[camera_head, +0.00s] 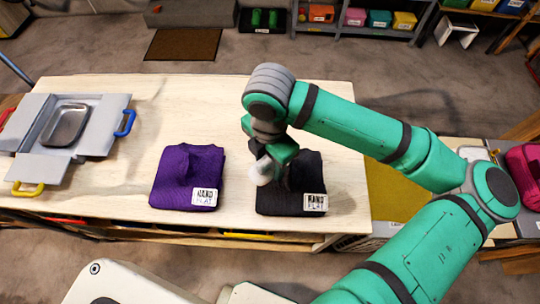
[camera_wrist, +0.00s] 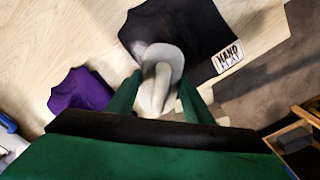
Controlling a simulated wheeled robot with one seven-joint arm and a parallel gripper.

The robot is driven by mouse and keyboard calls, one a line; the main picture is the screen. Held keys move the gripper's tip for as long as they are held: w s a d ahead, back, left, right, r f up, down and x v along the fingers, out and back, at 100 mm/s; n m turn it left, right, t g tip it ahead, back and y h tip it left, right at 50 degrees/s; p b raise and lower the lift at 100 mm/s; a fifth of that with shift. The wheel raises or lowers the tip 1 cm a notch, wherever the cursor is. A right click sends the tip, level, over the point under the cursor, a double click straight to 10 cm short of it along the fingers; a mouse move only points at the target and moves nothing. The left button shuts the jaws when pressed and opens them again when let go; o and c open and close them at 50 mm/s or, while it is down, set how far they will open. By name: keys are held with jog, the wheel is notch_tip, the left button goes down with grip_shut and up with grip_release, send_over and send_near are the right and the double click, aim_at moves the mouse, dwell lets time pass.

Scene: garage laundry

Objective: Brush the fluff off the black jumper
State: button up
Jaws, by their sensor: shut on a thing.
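The black jumper (camera_head: 295,190) lies folded on the wooden table, with a white tag reading "HAND FLAT" at its lower right. It also shows in the wrist view (camera_wrist: 190,25). My gripper (camera_head: 278,160) is at the jumper's upper left, pointing down. It is shut on a pale grey-white rounded thing, seemingly the brush (camera_wrist: 158,80), whose rounded end overlaps the jumper's edge in the wrist view. I cannot tell whether it touches the cloth. Faint pale specks show on the black cloth near it; they are too small to make out clearly.
A folded purple jumper (camera_head: 186,178) with a similar tag lies to the left. A grey open case (camera_head: 92,115) with a metal tray (camera_head: 67,125) and coloured handles stands further left. The table (camera_head: 190,95) is bare behind the jumpers. A shelf with coloured bins stands behind.

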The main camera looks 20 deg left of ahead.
jog(key=shift+s+r, duration=0.2)
jog(key=shift+r, duration=1.15)
